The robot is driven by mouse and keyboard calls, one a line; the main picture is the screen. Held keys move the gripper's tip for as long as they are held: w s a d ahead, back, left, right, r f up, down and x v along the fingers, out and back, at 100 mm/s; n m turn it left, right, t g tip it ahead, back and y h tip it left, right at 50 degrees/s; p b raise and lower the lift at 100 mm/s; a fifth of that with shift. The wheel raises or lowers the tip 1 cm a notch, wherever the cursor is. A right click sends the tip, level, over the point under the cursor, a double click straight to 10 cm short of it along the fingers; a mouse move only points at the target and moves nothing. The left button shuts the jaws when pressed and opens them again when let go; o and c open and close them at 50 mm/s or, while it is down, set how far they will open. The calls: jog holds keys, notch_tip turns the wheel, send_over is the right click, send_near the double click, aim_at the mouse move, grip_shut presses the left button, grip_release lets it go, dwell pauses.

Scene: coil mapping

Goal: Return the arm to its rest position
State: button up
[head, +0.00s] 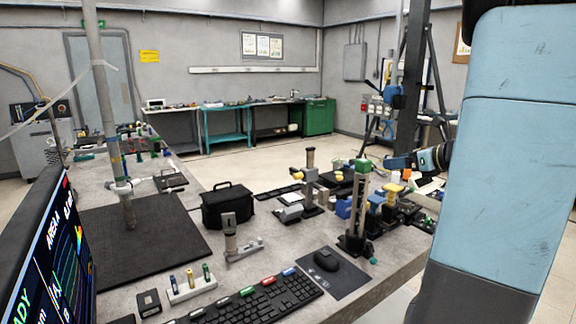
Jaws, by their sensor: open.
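A large light-blue link of my arm fills the right side of the head view, upright, with a dark section at its lower end. What looks like my gripper (399,162) shows small to the left of this link, dark and blue, pointing left above the far right part of the bench. It is open and I see nothing held in it. Its finger details are too small to make out, and the joints between it and the large link are hidden.
The grey bench (285,262) holds a black bag (228,206), a keyboard (262,301), a mouse (326,260), a green-and-black upright fixture (357,212) and several small devices. A monitor (52,255) stands at left, beside a pole (108,110). Open floor (240,160) lies beyond the bench.

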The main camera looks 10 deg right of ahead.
jog(key=s+a+n+g+y, duration=0.1)
jog(key=s+a+n+g, duration=0.25)
jog(key=a+n, duration=0.5)
jog(key=s+a+n+g, duration=0.3)
jog(key=s+a+n, duration=0.25)
jog(key=a, duration=0.65)
jog(key=s+a+n+h, duration=0.2)
jog(key=s+n, duration=0.4)
jog(key=n, duration=0.3)
jog(key=s+a+n+g+h, duration=0.1)
jog(key=s+a+n+h, duration=0.2)
jog(key=s+n, duration=0.3)
jog(key=shift+s+a+f+n+h, duration=0.15)
jog(key=shift+s+f+n+h, duration=0.25)
jog(key=shift+n, duration=1.1)
